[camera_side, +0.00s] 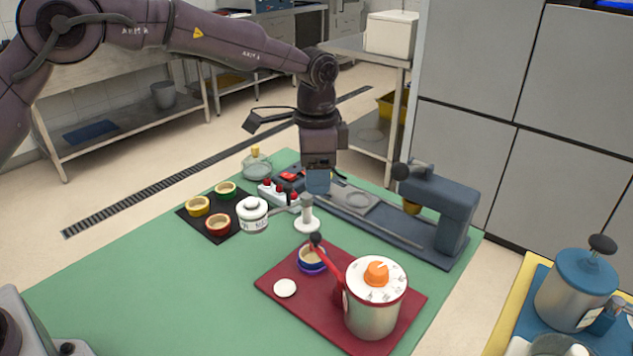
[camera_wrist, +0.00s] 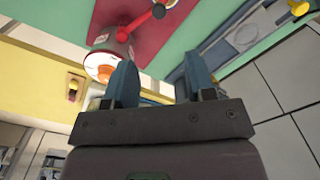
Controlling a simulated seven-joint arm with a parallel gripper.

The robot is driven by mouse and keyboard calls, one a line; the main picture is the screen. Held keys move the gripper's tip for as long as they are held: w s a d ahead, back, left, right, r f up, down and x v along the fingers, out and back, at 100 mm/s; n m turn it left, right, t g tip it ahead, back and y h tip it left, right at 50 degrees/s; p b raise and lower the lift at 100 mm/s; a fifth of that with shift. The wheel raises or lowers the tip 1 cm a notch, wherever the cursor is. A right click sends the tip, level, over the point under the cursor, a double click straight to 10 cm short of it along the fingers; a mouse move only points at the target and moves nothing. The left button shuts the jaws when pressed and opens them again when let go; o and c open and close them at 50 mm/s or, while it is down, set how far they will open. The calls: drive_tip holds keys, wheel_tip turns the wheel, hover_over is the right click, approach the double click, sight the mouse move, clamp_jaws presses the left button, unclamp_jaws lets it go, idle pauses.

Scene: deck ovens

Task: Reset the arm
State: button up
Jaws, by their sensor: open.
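My gripper (camera_side: 318,182) hangs from my arm above the back of the green table (camera_side: 150,268), close to the dark blue-grey bench device (camera_side: 455,205). In the wrist view its two blue fingers (camera_wrist: 156,88) stand apart with nothing between them. The fingertips hide part of what lies behind them in the side view, so I cannot tell their exact height.
A red board (camera_side: 275,290) holds a steel pot (camera_side: 372,318) with an orange knob and a purple-rimmed bowl (camera_side: 312,262). A black mat (camera_side: 190,222) carries several coloured bowls. A white jar (camera_side: 252,215) stands beside it.

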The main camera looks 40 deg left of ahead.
drive_tip(key=s+a+r+n+t, duration=0.2)
drive_tip(key=s+a+r+n, duration=0.1)
drive_tip(key=s, duration=0.7)
drive_tip(key=s+a+r+n+t, duration=0.1)
drive_tip(key=s+a+r+n, duration=0.2)
drive_tip(key=s+r, duration=0.3)
drive_tip(key=s+a+r+n+t, duration=0.2)
drive_tip(key=s+a+r+n, duration=0.1)
drive_tip(key=s, duration=1.2)
drive_tip(key=shift+s+a+r+t, duration=0.15)
drive_tip(key=shift+a+r+t, duration=0.15)
drive_tip(key=shift+a+r, duration=0.75)
